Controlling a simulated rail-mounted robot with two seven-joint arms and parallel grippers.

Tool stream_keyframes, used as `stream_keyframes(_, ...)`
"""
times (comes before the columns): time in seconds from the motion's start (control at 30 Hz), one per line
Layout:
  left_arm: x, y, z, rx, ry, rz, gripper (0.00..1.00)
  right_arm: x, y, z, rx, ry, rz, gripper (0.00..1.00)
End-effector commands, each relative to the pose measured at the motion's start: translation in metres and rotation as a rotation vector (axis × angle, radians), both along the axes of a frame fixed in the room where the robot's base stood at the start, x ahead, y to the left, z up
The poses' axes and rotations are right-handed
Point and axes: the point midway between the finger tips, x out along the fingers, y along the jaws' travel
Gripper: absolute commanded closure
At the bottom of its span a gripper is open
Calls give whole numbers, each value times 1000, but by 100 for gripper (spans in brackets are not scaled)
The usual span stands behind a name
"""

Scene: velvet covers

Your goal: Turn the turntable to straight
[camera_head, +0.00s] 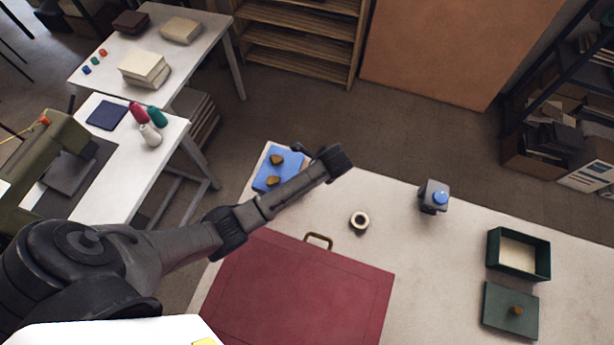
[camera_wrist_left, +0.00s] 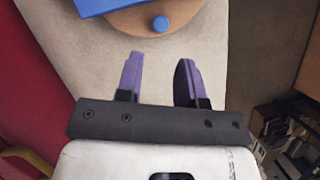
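The turntable's round wooden disc (camera_wrist_left: 195,16) is at the top of the left wrist view. A blue peg (camera_wrist_left: 160,22) sits near its rim, and a blue board (camera_wrist_left: 105,5) lies on it, its edge slanted in that view. In the head view the blue board (camera_head: 267,182) is at the table's far left corner with two brown knobs on it; my left arm passes beside it and hides part of it. My left gripper (camera_wrist_left: 160,60) is open and empty, its purple fingers apart and short of the peg in the picture. My right gripper is not in view.

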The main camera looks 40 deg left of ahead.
Motion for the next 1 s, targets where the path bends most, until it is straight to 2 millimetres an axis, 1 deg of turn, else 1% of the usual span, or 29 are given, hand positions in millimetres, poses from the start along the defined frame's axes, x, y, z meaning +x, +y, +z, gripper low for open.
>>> stream_keyframes(0.03, -1, 4, -10, 0, 4, 2, 65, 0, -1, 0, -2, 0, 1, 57)
stream_keyframes(0.2, -1, 16, -38, 0, 3, 1, 65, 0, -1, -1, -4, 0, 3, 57)
stream_keyframes(0.4, -1, 26, -64, 0, 1, 0, 65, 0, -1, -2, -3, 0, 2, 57)
stream_keyframes(0.5, 0, 29, -72, 0, 1, 1, 65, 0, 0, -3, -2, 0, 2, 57)
stream_keyframes(0.7, -1, 33, -80, 0, -1, 1, 65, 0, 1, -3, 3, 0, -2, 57)
stream_keyframes(1.0, 0, 33, -81, -1, -2, 0, 65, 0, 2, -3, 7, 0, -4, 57)
